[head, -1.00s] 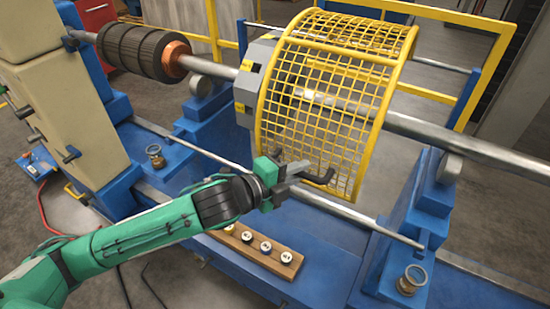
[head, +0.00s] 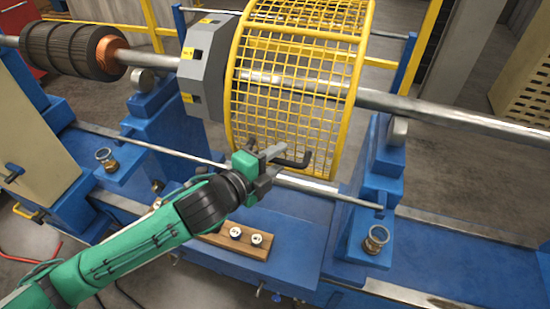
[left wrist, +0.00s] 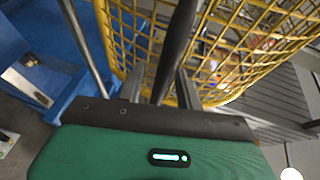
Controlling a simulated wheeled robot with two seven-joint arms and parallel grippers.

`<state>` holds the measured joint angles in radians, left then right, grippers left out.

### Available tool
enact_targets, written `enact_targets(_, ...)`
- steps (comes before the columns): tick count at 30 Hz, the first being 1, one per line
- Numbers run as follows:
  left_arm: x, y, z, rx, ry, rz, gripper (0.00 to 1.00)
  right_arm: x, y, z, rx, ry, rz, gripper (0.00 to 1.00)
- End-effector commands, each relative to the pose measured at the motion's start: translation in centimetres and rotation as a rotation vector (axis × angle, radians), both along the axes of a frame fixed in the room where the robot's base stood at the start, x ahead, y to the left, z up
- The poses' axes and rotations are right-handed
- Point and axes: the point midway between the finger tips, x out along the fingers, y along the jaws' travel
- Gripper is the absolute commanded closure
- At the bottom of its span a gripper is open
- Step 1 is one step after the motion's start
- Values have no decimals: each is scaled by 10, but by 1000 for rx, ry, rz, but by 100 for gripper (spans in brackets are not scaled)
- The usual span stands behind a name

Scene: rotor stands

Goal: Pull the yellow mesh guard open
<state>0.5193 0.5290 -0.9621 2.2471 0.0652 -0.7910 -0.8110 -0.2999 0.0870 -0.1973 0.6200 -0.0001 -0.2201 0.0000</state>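The yellow mesh guard (head: 290,105) curves over the shaft in the head view and covers its front side. A dark bent handle (head: 299,160) sticks out at its lower front edge. My left gripper (head: 273,165) is at this handle, with its two fingers apart. In the left wrist view the dark handle bar (left wrist: 176,50) runs between the two fingers of my left gripper (left wrist: 161,88), with gaps visible beside it. The yellow mesh (left wrist: 235,40) fills much of the upper part of that view. My right gripper is not in view.
The steel shaft (head: 430,107) runs across through the guard. A grey block (head: 204,68) stands at the guard's left edge. Blue stands (head: 375,185) and a long rod (head: 345,195) lie near my arm. A wooden strip with knobs (head: 233,243) lies below it.

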Motion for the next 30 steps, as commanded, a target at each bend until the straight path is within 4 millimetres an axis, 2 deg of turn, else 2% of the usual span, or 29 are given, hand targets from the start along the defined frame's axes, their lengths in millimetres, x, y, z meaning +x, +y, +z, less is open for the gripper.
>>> enact_targets(7,-1,1,1,0,-1,0,64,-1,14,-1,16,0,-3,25)
enact_targets(11,-7,7,1,-1,-2,0,64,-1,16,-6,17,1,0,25)
enact_targets(22,-60,56,11,3,-3,0,64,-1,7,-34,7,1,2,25)
enact_targets(23,-63,59,17,2,-1,1,64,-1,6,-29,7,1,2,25)
enact_targets(24,-63,60,23,1,3,2,64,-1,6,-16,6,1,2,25)
enact_targets(30,-74,70,26,0,4,3,64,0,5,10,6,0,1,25)
